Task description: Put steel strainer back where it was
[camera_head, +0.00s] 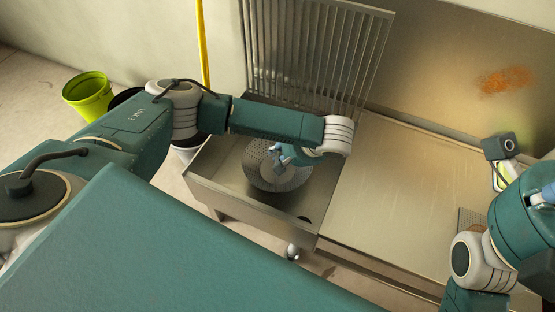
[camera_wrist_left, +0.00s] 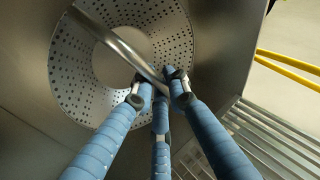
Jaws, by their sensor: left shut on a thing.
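The steel strainer (camera_head: 255,168) is a round, perforated metal bowl in the steel basin (camera_head: 232,200). In the left wrist view the strainer (camera_wrist_left: 78,75) shows its many small holes, with a metal bar handle (camera_wrist_left: 125,48) crossing its opening. My left gripper (camera_head: 278,158) reaches down over the strainer from the right. In the left wrist view the blue fingers of my left gripper (camera_wrist_left: 160,88) are closed on the bar handle. I cannot tell whether the strainer touches the basin floor. My right arm shows at the right edge; its gripper is not clearly visible.
A slatted steel rack (camera_head: 320,50) stands upright behind the basin. A flat metal worktop (camera_head: 385,190) extends to the right, mostly clear. A lime-green bucket (camera_head: 88,97) stands on the floor at left. A yellow pole (camera_head: 203,45) rises behind my left arm.

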